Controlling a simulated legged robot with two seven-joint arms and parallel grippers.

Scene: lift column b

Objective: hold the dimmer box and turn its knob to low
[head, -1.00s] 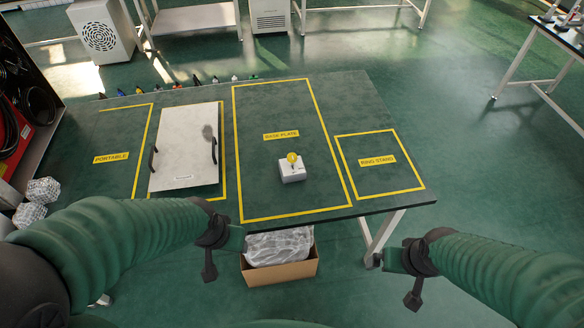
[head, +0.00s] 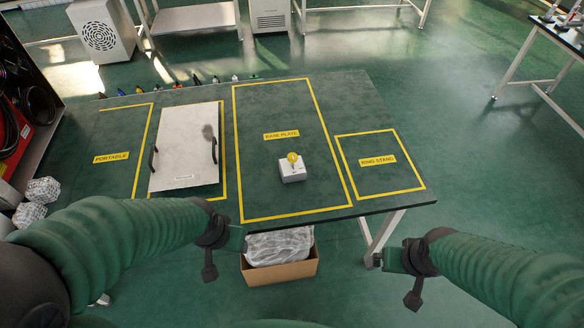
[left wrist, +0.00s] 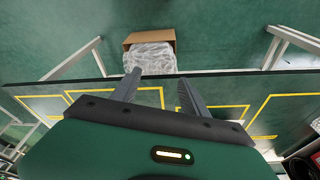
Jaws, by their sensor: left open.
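A white board with two dark handles (head: 185,150) lies left of the box. The RING STAND outline (head: 378,182) on the right is empty. A cardboard carton with clear wrapping (head: 280,272) stands on the floor below the near edge. Small coloured items line the far edge.

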